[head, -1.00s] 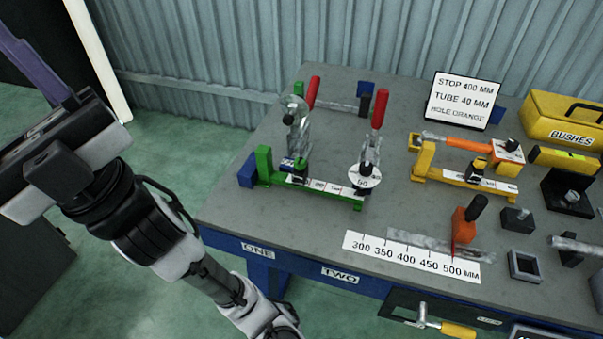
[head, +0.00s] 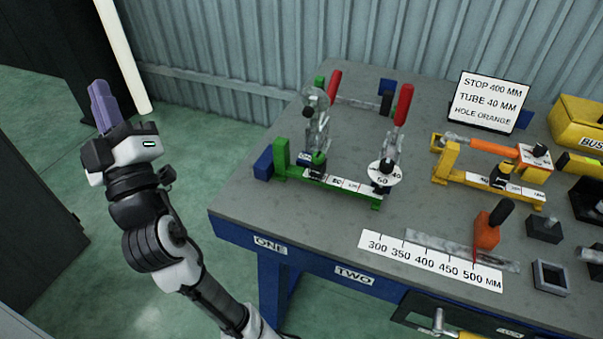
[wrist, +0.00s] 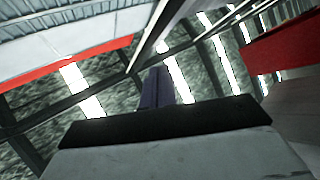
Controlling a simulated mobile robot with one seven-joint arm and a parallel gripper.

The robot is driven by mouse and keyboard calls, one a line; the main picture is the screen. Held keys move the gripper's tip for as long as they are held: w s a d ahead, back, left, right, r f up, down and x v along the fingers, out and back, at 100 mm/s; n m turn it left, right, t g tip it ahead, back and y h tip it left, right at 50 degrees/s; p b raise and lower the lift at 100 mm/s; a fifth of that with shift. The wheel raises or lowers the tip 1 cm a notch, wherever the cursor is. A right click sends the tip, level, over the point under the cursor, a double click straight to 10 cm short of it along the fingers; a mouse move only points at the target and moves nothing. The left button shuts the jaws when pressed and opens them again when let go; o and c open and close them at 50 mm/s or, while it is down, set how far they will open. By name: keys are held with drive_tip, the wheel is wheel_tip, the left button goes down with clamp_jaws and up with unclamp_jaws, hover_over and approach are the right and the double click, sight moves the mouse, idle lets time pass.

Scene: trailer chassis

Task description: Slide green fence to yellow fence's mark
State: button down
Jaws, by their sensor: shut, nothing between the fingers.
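The green fence (head: 281,157) is an upright green block at the left end of a green rail fixture (head: 345,196) on the grey bench. The yellow fence (head: 447,158) stands at the left end of a similar yellow fixture with a scale strip (head: 480,179) and a dark knob (head: 499,172). I cannot read where either fence sits on its scale. My gripper (head: 103,100) is shut and empty, pointing up left of the bench. Its purple fingers (wrist: 157,88) also show in the wrist view, against the ceiling.
Red-handled clamps (head: 402,105) rise behind the green fixture. A sign (head: 489,101) stands behind the yellow one. A ruler strip (head: 430,262) and an orange stop (head: 487,230) lie near the front edge. Floor between my arm and the bench is clear.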

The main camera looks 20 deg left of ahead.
drive_tip(key=w+d+f+m+t+h+b, duration=0.1)
drive_tip(key=w+f+h, duration=0.2)
drive_tip(key=f+h, duration=0.3)
drive_tip(key=w+f+m+t+h+b, duration=0.1)
drive_tip(key=w+f+h, duration=0.25)
drive_tip(key=f, duration=0.45)
drive_tip(key=m+g+h+p, duration=0.1)
drive_tip(key=m+h, duration=0.1)
drive_tip(key=h, duration=1.3)
approach(317, 173)
drive_tip(key=w, duration=0.3)
drive_tip(key=w+a, duration=0.1)
drive_tip(key=w, duration=0.5)
drive_tip(key=shift+w+a, duration=0.25)
drive_tip(key=shift+a, duration=0.05)
drive_tip(key=shift+s+d+p, duration=0.1)
drive_tip(key=shift+d+p, duration=0.45)
drive_tip(key=shift+d, duration=1.5)
drive_tip(key=shift+s, duration=0.1)
